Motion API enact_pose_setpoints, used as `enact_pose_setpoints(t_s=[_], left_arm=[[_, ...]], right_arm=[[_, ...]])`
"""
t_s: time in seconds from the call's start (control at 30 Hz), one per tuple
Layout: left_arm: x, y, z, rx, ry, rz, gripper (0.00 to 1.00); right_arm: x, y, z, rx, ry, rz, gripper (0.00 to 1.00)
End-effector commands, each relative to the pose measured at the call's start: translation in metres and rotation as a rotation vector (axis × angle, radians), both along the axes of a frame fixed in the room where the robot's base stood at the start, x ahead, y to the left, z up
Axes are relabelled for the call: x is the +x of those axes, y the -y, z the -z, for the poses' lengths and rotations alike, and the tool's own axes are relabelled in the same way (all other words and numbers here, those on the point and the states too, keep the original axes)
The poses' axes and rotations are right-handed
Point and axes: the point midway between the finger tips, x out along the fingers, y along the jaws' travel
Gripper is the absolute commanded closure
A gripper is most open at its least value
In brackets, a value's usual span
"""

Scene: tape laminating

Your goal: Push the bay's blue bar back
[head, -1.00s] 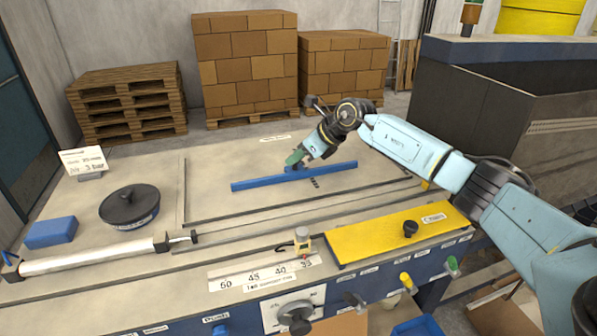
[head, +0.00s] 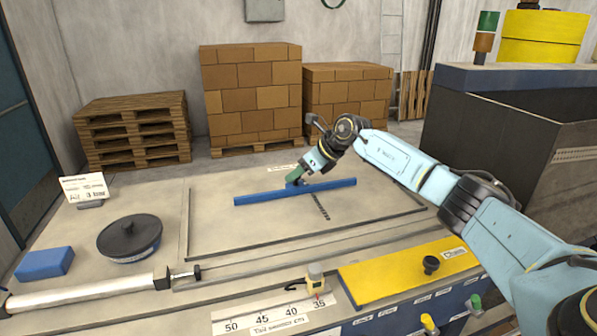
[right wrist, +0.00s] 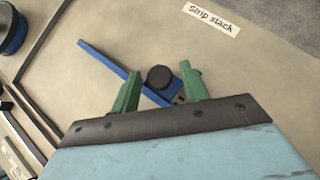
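The blue bar (head: 258,197) lies across the framed bay (head: 225,225) on the table, slightly slanted in the head view. A row of dark marks (head: 320,207) shows on the bay floor in front of it. My right gripper (head: 295,179) is down at the middle of the bar. In the right wrist view, its green fingers (right wrist: 160,70) are apart, one on each side of the bar's round black knob (right wrist: 160,78), with gaps visible. The blue bar (right wrist: 103,58) passes beneath the fingers and is partly hidden by them. My left gripper is out of view.
A "Strip stack" label (right wrist: 211,18) lies on the surface behind the bar. A black round weight (head: 130,238), a blue block (head: 44,263) and a white roller (head: 85,293) are at the left. A yellow plate (head: 405,272) is at the front right.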

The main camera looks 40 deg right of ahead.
Motion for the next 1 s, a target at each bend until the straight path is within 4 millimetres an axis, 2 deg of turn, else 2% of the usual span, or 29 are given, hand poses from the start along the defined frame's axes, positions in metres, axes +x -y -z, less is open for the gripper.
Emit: enact_pose_setpoints(t_s=[0.3, 0.47, 0.8, 1.0], left_arm=[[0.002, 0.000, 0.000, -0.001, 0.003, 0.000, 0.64], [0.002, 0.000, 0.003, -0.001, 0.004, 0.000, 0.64], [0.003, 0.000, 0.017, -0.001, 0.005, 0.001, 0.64], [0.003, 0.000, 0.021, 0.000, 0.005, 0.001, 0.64]], right_arm=[[-0.001, 0.000, 0.000, 0.000, -0.001, 0.000, 0.51], [-0.010, 0.006, -0.009, -0.002, 0.000, -0.001, 0.51], [-0.057, 0.030, -0.061, -0.003, 0.000, 0.001, 0.51], [-0.077, 0.039, -0.085, -0.002, 0.001, 0.001, 0.51]])
